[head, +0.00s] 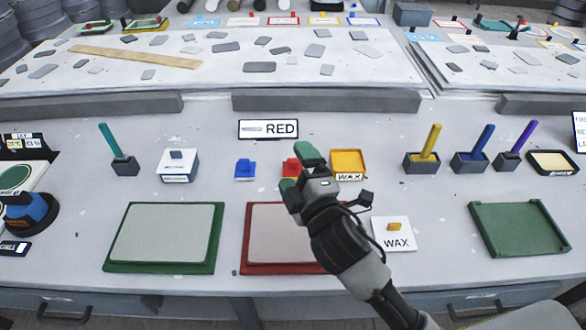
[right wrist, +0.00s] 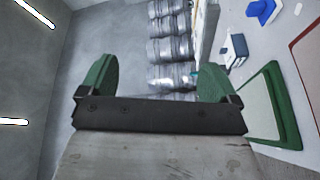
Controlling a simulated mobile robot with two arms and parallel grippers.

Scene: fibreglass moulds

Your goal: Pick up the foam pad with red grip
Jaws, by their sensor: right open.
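The foam pad with red grip (head: 289,168) sits on the table in the head view, between the blue pad and the yellow tray. My right gripper (head: 298,170) covers part of it. The gripper's green fingers are apart, with nothing seen between them. Whether they touch the pad or are above it I cannot tell. In the right wrist view the open gripper (right wrist: 153,82) faces a wall and drums, and the red pad does not show. My left gripper is not in view.
A blue pad (head: 245,169) is left of it, a yellow WAX tray (head: 348,163) right. A RED sign (head: 268,129) stands behind. Red-framed (head: 245,269) and green-framed (head: 115,266) boards lie in front, with a WAX pad (head: 394,236) nearer right.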

